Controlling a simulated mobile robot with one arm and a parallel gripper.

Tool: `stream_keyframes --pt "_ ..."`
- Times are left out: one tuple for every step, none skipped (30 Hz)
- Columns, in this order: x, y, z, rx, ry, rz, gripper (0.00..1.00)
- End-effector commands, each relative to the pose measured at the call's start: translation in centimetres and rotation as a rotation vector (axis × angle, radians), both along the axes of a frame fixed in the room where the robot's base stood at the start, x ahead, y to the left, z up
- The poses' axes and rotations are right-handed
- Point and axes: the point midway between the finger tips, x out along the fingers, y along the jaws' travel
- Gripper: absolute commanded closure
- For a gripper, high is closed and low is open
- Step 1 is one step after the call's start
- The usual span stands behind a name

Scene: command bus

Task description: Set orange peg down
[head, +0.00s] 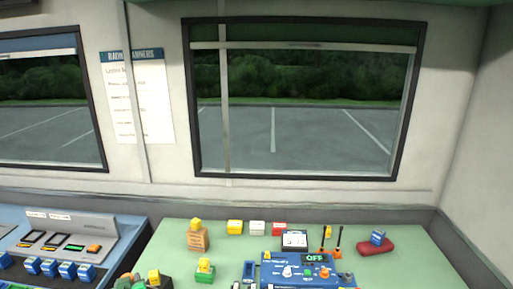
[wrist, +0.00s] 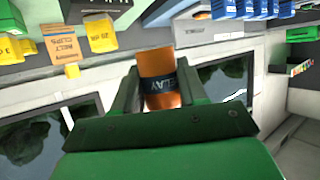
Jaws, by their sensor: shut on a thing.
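The orange peg (wrist: 157,66), a cylinder with a dark blue lettered band, is in the wrist view. My gripper (wrist: 157,82) is shut on it, with one green finger on either side. The peg sticks out past the fingertips. The wrist view is turned over, with windows low in the picture. I cannot tell what, if anything, the peg's far end touches. In the head view, I cannot make out the peg or gripper clearly.
A green table (head: 190,236) carries a blue radio box (head: 300,272), a red pouch (head: 375,247), an orange box (head: 198,240) with a yellow block on top, and several small blocks. A blue console (head: 110,262) stands to the left. Bare table shows between them.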

Motion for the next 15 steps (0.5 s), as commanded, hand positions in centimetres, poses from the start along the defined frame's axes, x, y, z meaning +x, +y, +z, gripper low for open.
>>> stream_keyframes --pt "1.4 -1.0 0.4 0.002 0.002 -0.022 0.89" --pt "2.0 -1.5 0.6 0.002 0.003 -0.033 0.89" --pt "3.0 -2.3 0.8 0.003 0.004 -0.049 0.89" --pt "3.6 -2.9 1.0 0.004 0.005 -0.059 0.89" --pt "4.3 -3.4 1.2 0.004 0.006 -0.07 0.89" --pt "5.1 -4.2 1.5 0.004 0.008 -0.083 0.89" --pt "5.8 -4.8 1.7 0.005 0.009 -0.095 0.89" --pt "6.4 -5.4 1.9 0.006 0.009 -0.106 0.89" --pt "7.3 -6.2 2.2 0.007 0.01 -0.121 0.89" --pt "7.9 -6.8 2.5 0.007 0.01 -0.131 0.89" --pt "8.5 -7.5 2.7 0.008 0.011 -0.142 0.89" --pt "9.3 -8.3 3.0 0.009 0.012 -0.155 0.89" --pt "9.9 -9.0 3.2 0.01 0.011 -0.167 0.89" --pt "10.5 -9.6 3.4 0.011 0.013 -0.177 0.89" --pt "11.3 -10.5 3.7 0.011 0.013 -0.191 0.89"
